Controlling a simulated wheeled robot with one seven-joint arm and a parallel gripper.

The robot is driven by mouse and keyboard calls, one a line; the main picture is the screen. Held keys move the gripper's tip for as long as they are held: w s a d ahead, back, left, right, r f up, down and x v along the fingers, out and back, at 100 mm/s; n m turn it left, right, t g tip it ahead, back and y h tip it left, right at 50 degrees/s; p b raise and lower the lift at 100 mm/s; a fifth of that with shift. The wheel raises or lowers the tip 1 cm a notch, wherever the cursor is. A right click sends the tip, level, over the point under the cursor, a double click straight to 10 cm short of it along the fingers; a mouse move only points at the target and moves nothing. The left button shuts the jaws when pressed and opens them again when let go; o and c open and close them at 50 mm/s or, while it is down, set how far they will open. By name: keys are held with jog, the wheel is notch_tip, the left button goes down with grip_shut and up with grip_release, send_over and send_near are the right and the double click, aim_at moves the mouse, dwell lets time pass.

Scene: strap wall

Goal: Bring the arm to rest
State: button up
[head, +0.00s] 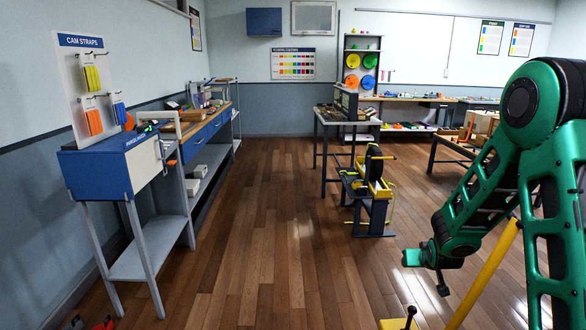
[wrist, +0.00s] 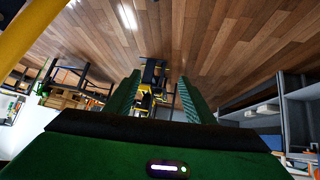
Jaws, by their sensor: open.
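My green arm (head: 545,170) comes in at the right of the head view, bent, with its lower part hanging low over the wooden floor. My gripper (head: 412,257) is at its lower end, small and partly hidden by the wrist there. In the wrist view the two green fingers of my gripper (wrist: 160,98) stand well apart. Nothing is held between them. The black and yellow stand (wrist: 152,78) shows beyond the fingertips, apart from them.
A blue and grey cam strap stand (head: 105,170) is at the left, before a blue workbench (head: 215,128). The black and yellow stand (head: 376,190) is mid-floor, beside a dark table (head: 335,117). A wooden-topped table (head: 455,146) is behind my arm. The centre-left floor (head: 260,240) is clear.

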jog(key=s+a+r+g+y, duration=0.1)
jog(key=s+a+r, duration=0.2)
jog(key=s+r, duration=0.45)
jog(key=s+a+r+n+g, duration=0.1)
jog(key=s+a+r+g, duration=0.2)
jog(key=s, duration=0.7)
jog(key=s+a+r+y, duration=0.1)
jog(key=s+a+r, duration=0.3)
jog(key=s+r, duration=0.4)
jog(key=s+d+f+m+g, duration=0.1)
jog(key=s+d+m+g, duration=0.1)
jog(key=s+d, duration=0.4)
jog(key=s+d+f+m+g, duration=0.1)
jog(key=s+d+m+g, duration=0.2)
jog(key=s, duration=0.9)
jog(key=d+m, duration=0.1)
jog(key=d, duration=0.1)
jog(key=shift+d+f, duration=0.35)
jog(key=shift+s, duration=0.1)
